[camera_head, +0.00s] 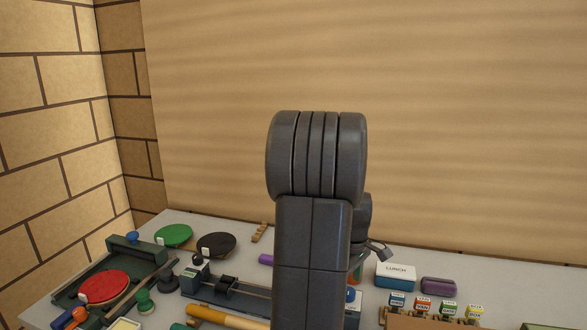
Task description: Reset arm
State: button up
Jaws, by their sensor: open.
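My dark grey arm stands upright in the middle of the head view and hides part of the table behind it. My gripper (376,251) shows only in part, past the right side of the arm, above the table and near the white lunch box (396,275). Its jaws are open, and I see nothing held in the part that shows. The rest of the gripper is hidden behind the arm.
A plain wall (440,130) stands behind.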

notch_tip(320, 180, up, 11)
notch_tip(320, 180, down, 14)
jog(key=shift+r, duration=0.1)
jog(key=shift+f+m, duration=0.3)
jog(key=m+p, duration=0.1)
jog(key=m, duration=0.3)
jog(key=shift+m, duration=0.3)
jog(key=m, duration=0.3)
jog(key=shift+r+m+p, duration=0.1)
jog(key=shift+m+p, duration=0.25)
jog(key=shift+m, duration=0.05)
jog(key=m+p, duration=0.1)
jog(key=m, duration=0.3)
jog(key=shift+m, duration=0.3)
jog(key=shift+w+m+p, duration=0.1)
jog(key=shift+m+p, duration=0.65)
jog(key=shift+m, duration=1.55)
